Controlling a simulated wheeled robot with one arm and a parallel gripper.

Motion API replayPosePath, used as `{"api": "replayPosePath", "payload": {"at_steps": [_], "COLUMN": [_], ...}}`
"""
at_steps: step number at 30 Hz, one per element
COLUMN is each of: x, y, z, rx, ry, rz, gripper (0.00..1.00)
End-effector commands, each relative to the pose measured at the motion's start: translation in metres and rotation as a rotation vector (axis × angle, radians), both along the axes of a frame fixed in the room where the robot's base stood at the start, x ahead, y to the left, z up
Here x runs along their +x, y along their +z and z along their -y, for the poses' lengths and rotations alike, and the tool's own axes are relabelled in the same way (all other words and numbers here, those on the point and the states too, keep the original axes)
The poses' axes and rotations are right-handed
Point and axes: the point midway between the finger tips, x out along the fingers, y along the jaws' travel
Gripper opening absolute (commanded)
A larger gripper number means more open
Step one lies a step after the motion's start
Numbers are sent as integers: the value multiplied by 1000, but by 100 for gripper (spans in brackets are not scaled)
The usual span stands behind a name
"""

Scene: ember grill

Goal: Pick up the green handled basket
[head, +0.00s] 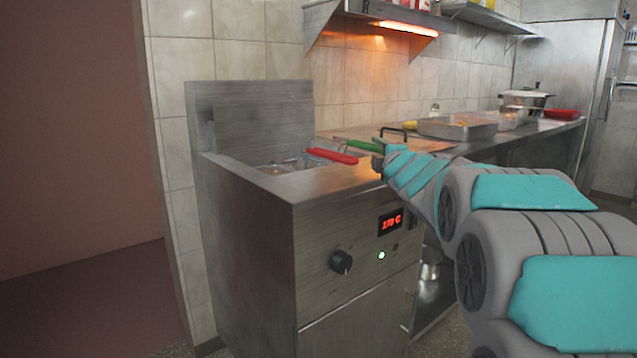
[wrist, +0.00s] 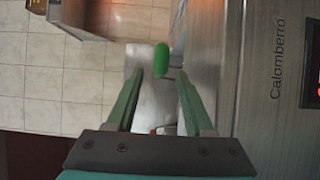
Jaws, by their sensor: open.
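The green handle (head: 363,146) of one fryer basket sticks out over the right side of the fryer's top in the head view. My gripper (head: 381,150) is close to the outer end of this handle. In the wrist view my gripper (wrist: 159,75) is open, and the green handle (wrist: 161,60) shows between and just beyond the two fingertips. No finger visibly touches it. The wire body of the green-handled basket is mostly hidden in the fryer well.
A red-handled basket (head: 332,155) sits beside it in the steel fryer (head: 245,215). A heat lamp (head: 408,27) glows on the wall above. A counter to the right holds a metal tray (head: 457,130) and a pot (head: 526,98). Open floor lies left of the fryer.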

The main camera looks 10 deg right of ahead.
Motion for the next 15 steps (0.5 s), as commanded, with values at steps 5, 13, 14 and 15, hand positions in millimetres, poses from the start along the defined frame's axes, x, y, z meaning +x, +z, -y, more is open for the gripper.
{"api": "replayPosePath", "payload": {"at_steps": [5, 13, 14, 15], "x": [10, 42, 45, 48], "y": [0, 1, 1, 1], "z": [-2, -6, -6, -6], "rx": [0, 1, 1, 0], "ry": [1, 0, 0, -1], "rz": [0, -2, -2, -2], "gripper": [52, 52, 52, 52]}}
